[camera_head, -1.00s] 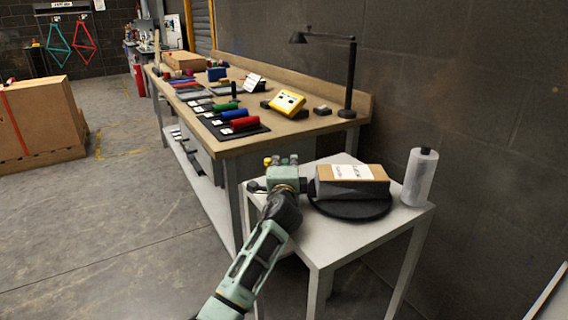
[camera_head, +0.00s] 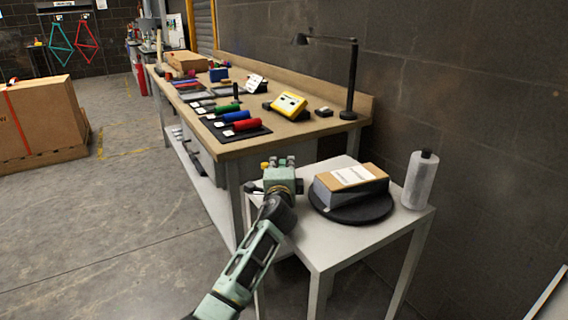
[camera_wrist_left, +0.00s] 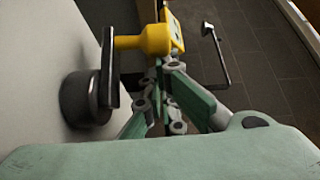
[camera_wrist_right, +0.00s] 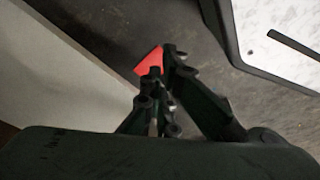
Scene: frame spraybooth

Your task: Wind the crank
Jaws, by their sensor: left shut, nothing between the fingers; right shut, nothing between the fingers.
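The crank shows in the left wrist view as a yellow handle (camera_wrist_left: 150,40) on a black arm (camera_wrist_left: 108,75), with a round dark hub (camera_wrist_left: 80,100) against the pale table surface. In the head view its yellow end (camera_head: 265,165) peeks out left of my left gripper (camera_head: 281,163). The left fingers (camera_wrist_left: 165,68) are shut and empty, right beside the yellow handle; whether they touch it I cannot tell. A black turntable (camera_head: 352,213) on the small white table carries a grey box with a brown top (camera_head: 376,172). My right gripper (camera_wrist_right: 162,68) is shut and empty, away from the crank.
The long workbench (camera_head: 285,135) behind holds colored rolls, a yellow device (camera_head: 289,104) and a black lamp (camera_head: 351,80). A red patch (camera_wrist_right: 149,63) lies beyond the right fingers.

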